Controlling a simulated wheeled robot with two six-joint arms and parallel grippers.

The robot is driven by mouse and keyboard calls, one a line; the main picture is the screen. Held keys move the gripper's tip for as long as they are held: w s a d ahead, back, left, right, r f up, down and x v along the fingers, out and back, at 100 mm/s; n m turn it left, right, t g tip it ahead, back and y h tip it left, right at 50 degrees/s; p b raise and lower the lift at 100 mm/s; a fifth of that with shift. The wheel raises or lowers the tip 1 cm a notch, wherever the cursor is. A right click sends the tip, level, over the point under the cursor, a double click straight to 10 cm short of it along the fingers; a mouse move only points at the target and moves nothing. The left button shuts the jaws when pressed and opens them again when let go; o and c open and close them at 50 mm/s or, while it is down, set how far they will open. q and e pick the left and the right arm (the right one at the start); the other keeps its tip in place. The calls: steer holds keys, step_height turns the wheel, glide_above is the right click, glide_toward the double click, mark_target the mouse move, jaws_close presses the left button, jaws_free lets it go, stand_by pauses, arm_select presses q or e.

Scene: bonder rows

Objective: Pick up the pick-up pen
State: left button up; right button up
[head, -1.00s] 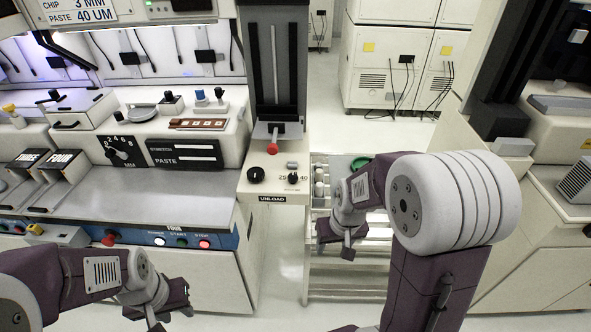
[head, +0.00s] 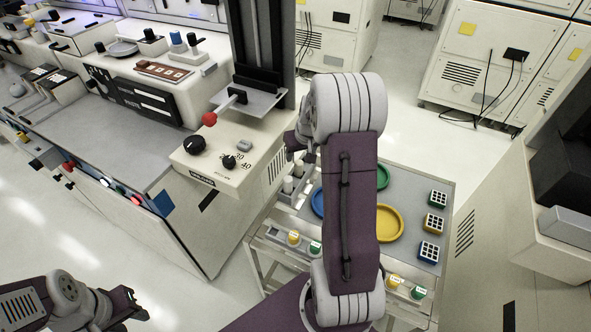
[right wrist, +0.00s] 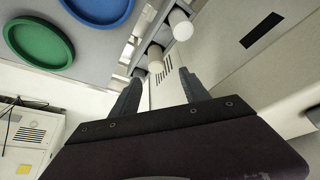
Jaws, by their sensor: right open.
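I cannot make out a pick-up pen for certain in either view. My right gripper (right wrist: 160,92) is open, with nothing between its fingers in the right wrist view. In the head view it is mostly hidden behind my own right arm, above the cart's left side. White-capped cylinders (right wrist: 156,56) stand in a narrow rack just beyond the fingertips, apart from them. The same cylinders (head: 288,185) show at the cart's left edge in the head view. My left gripper (head: 130,306) is at the lower left over the floor, and its jaw opening is unclear.
The cart's grey top (head: 402,190) holds a yellow round tray (head: 388,224), blue and green trays partly hidden by my arm, and several small gridded blocks (head: 434,223). Coloured jars (head: 293,238) line its front. The machine's unload unit (head: 222,160) stands close on the left.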

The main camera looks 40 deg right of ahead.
mark_target(299, 163)
steer(key=x, duration=0.3)
steer(key=shift+s+b, duration=0.1)
steer(key=shift+b, duration=0.2)
steer(key=shift+d+f, duration=0.15)
steer(key=shift+f, duration=0.05)
steer(key=b+x, duration=0.1)
steer(key=x, duration=0.4)
steer(key=shift+s+d+f, duration=0.1)
steer(key=shift+d, duration=0.05)
steer(key=shift+c, duration=0.3)
jaws_close()
steer(key=shift+r, duration=0.25)
